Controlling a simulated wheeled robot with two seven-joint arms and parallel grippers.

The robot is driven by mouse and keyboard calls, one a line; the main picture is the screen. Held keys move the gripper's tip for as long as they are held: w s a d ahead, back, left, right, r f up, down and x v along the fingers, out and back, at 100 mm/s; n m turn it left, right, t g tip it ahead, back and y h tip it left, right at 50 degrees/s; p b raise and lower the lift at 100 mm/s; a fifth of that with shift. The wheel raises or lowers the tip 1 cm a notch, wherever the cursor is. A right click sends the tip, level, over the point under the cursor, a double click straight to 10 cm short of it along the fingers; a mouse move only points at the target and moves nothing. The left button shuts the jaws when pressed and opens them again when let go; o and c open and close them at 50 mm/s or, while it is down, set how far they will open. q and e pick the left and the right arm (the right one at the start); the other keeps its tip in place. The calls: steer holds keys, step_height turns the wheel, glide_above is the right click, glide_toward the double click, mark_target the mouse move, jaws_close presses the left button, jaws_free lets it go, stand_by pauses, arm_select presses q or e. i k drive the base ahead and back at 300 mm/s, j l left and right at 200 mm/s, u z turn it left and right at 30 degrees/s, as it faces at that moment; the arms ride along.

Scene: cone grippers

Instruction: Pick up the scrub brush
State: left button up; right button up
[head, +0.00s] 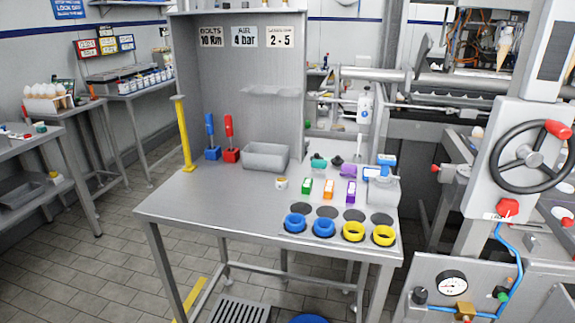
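Two upright brush-like tools stand at the back left of the steel table (190,207). One is blue (211,138) and the other is red (230,138), each with a tall handle above a wide block. I cannot tell for sure which thing is the scrub brush. Neither of my grippers shows in the head view, and nothing is held in sight.
A grey bin (266,157) stands right of the red tool. Blue rings (295,223), yellow rings (353,232) and small coloured boxes (328,189) fill the table's right side. A yellow post (185,140) rises at the left edge. The front left tabletop is clear.

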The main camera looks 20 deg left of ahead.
mark_target(317, 165)
steer(key=i+j+u, duration=0.25)
steer(key=u, duration=0.15)
steer(key=i+j+u, duration=0.15)
steer(key=u, duration=0.2)
steer(key=i+u, duration=0.4)
steer(key=i+j, duration=0.1)
steer(key=i, duration=0.2)
